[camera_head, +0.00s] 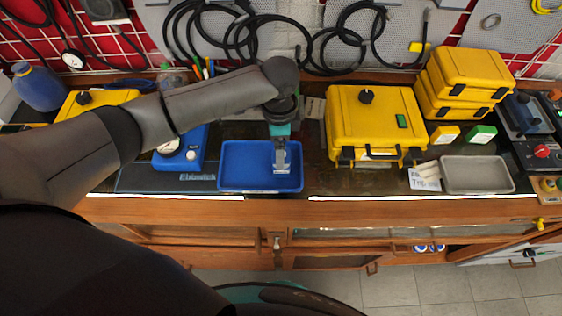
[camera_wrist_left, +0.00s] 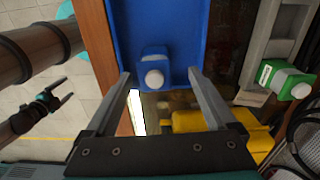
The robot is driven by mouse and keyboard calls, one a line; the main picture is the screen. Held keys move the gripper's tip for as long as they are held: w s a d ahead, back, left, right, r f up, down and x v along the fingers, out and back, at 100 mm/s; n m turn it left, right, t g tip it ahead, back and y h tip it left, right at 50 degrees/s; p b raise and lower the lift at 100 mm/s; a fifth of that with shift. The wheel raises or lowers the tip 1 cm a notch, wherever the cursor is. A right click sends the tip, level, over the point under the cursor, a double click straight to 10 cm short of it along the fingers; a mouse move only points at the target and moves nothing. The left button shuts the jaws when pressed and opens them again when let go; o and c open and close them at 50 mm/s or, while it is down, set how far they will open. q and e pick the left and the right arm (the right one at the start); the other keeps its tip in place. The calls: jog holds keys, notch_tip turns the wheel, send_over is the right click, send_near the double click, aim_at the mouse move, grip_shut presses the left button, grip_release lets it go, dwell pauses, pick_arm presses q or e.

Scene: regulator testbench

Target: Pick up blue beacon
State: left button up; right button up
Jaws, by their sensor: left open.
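The blue beacon (camera_wrist_left: 153,64) is a small blue block with a round white knob. In the left wrist view it lies within the outline of the blue tray (camera_wrist_left: 120,25), ahead of and between my two fingertips. My left gripper (camera_wrist_left: 166,82) is open and the space between its fingers looks empty. In the head view my left gripper (camera_head: 281,165) points down over the blue tray (camera_head: 231,181). The beacon cannot be made out there, blue against blue and partly behind the gripper. A dark gripper, apparently my right (camera_wrist_left: 45,108), shows small at the left of the wrist view.
A large yellow case (camera_head: 375,112) stands right of the tray, with a grey tray (camera_head: 478,175) farther right. A blue device (camera_head: 182,150) stands to the left. Yellow (camera_head: 445,134) and green (camera_head: 481,134) blocks sit by stacked yellow cases. The wooden bench edge (camera_head: 330,212) runs in front.

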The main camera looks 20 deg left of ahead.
aim_at(286, 173)
pick_arm(q)
jog(key=f, duration=0.5)
jog(key=shift+s+d+f, duration=0.1)
jog(key=shift+s+d, duration=0.15)
jog(key=shift+s, duration=0.05)
grip_shut()
dwell(0.4)
